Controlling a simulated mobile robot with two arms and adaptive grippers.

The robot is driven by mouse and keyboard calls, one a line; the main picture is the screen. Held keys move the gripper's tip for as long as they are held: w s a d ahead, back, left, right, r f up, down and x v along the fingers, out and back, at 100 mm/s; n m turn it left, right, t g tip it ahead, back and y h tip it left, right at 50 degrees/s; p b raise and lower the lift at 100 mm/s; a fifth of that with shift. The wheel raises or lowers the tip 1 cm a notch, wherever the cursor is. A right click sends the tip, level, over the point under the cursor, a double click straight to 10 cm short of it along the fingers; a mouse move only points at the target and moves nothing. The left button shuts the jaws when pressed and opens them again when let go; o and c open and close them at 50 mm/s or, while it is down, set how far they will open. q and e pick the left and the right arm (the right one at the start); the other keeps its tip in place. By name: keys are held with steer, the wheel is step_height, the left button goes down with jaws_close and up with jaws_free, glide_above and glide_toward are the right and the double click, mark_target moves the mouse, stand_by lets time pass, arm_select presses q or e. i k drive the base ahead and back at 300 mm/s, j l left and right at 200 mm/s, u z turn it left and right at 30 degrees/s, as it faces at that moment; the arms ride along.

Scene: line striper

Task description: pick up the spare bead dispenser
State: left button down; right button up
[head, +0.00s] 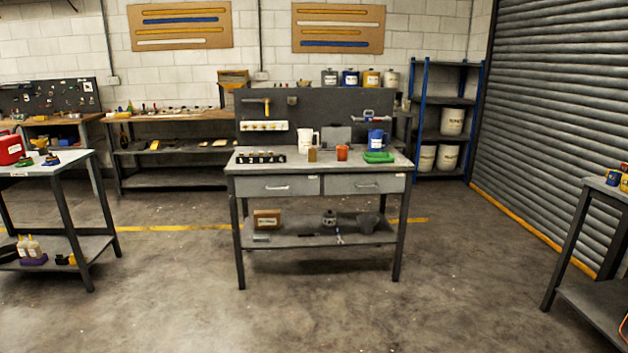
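I cannot tell for certain which thing is the spare bead dispenser; no label is readable at this distance. A workbench (300,168) with two drawers stands ahead. On its top are a numbered rack (261,158), a white jug (305,140), a small tan container (312,155), an orange-red cup (342,153), a blue jug (376,140) and a green item (378,157). Its lower shelf (280,238) holds a tan box (267,218), a small dark-and-light device (329,217) and a dark grey part (366,224). Neither gripper is in view.
A left table (75,160) carries a red can (10,149) and small parts, with bottles (33,246) below. Another table (600,188) stands at the right edge. Shelving (465,100) and a long back bench (170,114) line the wall. Floor before the workbench is clear.

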mark_target(312, 151)
steer(key=i+l, duration=0.4)
steer(key=i, duration=0.2)
steer(key=i+l, duration=0.4)
steer(key=i, duration=0.15)
steer(key=i+l, duration=0.4)
steer(key=i, duration=0.2)
